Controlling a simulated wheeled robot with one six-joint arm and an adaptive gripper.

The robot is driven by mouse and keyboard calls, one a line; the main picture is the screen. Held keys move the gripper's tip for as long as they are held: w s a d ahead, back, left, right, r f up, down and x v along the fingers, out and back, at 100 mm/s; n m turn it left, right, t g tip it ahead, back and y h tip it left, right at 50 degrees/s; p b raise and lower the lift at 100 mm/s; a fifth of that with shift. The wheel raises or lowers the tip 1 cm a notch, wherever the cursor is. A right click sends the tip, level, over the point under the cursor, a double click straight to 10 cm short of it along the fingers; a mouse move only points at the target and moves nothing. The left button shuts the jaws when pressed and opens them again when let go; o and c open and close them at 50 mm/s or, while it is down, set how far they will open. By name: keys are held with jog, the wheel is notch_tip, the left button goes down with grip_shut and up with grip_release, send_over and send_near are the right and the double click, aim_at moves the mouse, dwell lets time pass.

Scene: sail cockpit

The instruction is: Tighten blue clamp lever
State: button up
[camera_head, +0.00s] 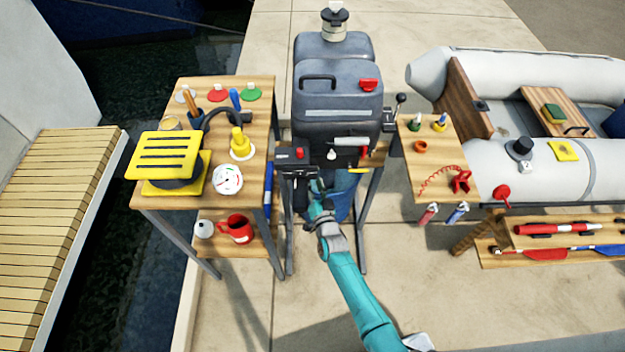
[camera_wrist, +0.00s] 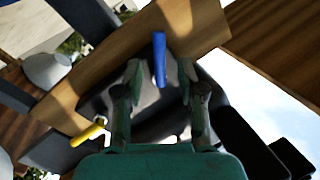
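The blue clamp lever (camera_wrist: 160,58) shows in the wrist view, pointing up the picture in front of a wooden board. My gripper (camera_wrist: 160,76) is open, with one finger on each side of the lever's lower part. A gap shows between the lever and each finger; I cannot tell how deep the lever lies between them. In the head view my gripper (camera_head: 316,186) is below the outboard motor's mounting board, and the blue lever cannot be made out there for sure.
A yellow lever (camera_wrist: 88,133) is left of my gripper. The grey motor (camera_head: 335,100) stands above. A wooden side table (camera_head: 205,200) with a red mug (camera_head: 236,228) is at left; a smaller table (camera_head: 425,170) and the inflatable boat (camera_head: 540,170) are at right.

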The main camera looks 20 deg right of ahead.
jog(key=shift+w+d, duration=0.15)
jog(key=shift+w, duration=0.85)
grip_shut()
jog(key=shift+n, duration=0.3)
jog(key=shift+s+d+f+n+g, duration=0.1)
jog(key=shift+d+n+g, duration=0.15)
jog(key=shift+n, duration=0.55)
jog(key=shift+s+d+n+g, duration=0.1)
jog(key=shift+d+n+g, duration=0.1)
jog(key=shift+n, duration=0.6)
jog(key=shift+s+d+f+n+g, duration=0.15)
jog(key=shift+n+g, duration=0.1)
jog(key=shift+n, duration=0.55)
jog(key=shift+w+d+r+n, duration=0.1)
jog(key=shift+r+n, duration=0.05)
jog(key=shift+n, duration=0.15)
grip_release()
